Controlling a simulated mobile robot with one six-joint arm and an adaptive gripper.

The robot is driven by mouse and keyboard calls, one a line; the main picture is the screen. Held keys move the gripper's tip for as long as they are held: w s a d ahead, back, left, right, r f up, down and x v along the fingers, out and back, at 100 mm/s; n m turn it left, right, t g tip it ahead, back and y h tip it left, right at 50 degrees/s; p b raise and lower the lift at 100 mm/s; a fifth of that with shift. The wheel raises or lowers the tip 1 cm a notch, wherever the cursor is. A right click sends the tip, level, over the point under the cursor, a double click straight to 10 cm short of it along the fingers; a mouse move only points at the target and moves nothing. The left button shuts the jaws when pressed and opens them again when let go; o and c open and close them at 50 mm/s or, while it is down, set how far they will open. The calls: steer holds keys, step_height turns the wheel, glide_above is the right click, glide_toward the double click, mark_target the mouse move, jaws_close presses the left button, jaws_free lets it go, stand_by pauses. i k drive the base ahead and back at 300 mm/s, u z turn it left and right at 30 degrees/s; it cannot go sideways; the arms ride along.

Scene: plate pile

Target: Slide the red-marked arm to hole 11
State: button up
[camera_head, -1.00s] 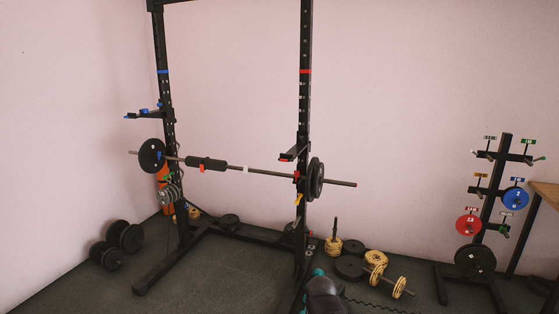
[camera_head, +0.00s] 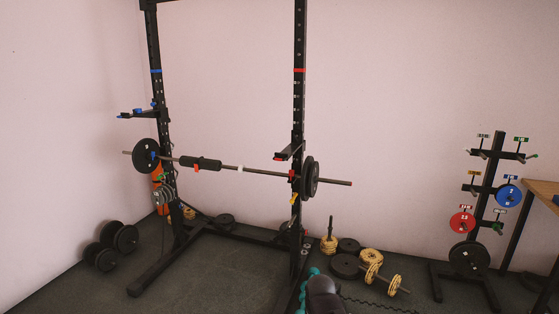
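The red-marked arm (camera_head: 288,154) is a short black arm with a red tip. It sticks out to the left from the right upright (camera_head: 299,110), a little above the barbell (camera_head: 255,171). The upright has a red band and a column of holes; the hole numbers are too small to read. A blue-marked arm (camera_head: 136,114) is on the left upright (camera_head: 154,50), and looks higher in the picture. The barbell crosses both uprights, with a black plate near each end. My gripper's fingers do not show.
A dark rounded form (camera_head: 324,296) at the bottom edge may be part of me. Teal weights (camera_head: 306,285) lie beside it. Yellow and black plates (camera_head: 346,265) and a yellow dumbbell (camera_head: 394,284) lie right of the rack. A plate tree (camera_head: 487,190) stands further right.

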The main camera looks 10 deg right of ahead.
mark_target(297, 146)
steer(key=k, duration=1.35)
steer(key=u, duration=0.6)
steer(key=i, duration=1.75)
steer(key=z, duration=0.45)
steer(key=i, duration=0.4)
steer(key=z, duration=0.3)
